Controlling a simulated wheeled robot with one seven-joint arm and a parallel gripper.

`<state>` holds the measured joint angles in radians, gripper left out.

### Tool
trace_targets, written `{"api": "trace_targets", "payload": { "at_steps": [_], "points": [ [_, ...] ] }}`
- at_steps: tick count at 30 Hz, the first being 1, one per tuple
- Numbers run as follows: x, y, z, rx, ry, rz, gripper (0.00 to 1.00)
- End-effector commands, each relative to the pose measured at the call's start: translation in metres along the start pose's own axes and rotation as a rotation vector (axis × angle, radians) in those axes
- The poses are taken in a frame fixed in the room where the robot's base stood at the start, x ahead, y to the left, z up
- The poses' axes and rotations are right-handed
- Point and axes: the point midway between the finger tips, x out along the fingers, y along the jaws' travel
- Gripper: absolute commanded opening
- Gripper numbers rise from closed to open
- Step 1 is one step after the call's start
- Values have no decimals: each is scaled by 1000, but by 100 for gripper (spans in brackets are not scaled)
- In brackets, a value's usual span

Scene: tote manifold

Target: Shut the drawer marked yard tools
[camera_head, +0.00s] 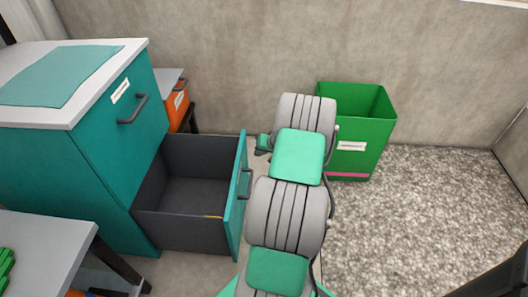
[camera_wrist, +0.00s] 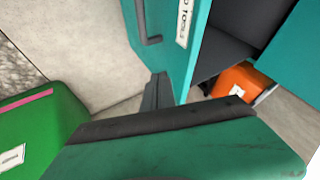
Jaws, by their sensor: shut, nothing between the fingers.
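A teal cabinet (camera_head: 150,95) stands at the left with its lower drawer (camera_head: 185,225) pulled out, showing a dark, mostly bare inside. The drawer's teal front (camera_head: 238,205) has a dark handle (camera_head: 244,184). In the wrist view, the drawer front (camera_wrist: 176,70) bears a partly cut-off label (camera_wrist: 184,22) that seems to end in "TOOLS", beside the handle (camera_wrist: 148,25). My gripper (camera_head: 262,146) is shut and empty, just outside the front near its far end. Its dark fingers (camera_wrist: 155,92) show beside the front's edge; I cannot tell whether they touch.
The upper drawer (camera_head: 126,108) is closed. A green bin (camera_head: 356,140) stands by the back wall, right of my arm. An orange box (camera_head: 178,105) sits behind the cabinet. A grey table (camera_head: 45,250) is at the lower left. The speckled floor (camera_head: 430,215) at right is clear.

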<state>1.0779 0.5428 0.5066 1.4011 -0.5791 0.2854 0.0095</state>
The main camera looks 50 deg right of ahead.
Motion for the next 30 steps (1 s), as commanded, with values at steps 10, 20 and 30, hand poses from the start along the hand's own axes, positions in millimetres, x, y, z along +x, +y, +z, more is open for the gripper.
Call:
{"api": "trace_targets", "payload": {
  "at_steps": [10, 20, 30],
  "points": [
    [39, -32, 0, -3, 0, 0, 0],
    [39, -36, 0, -1, -1, 0, 0],
    [41, -35, -4, 17, 10, 11, 0]
  ]
}}
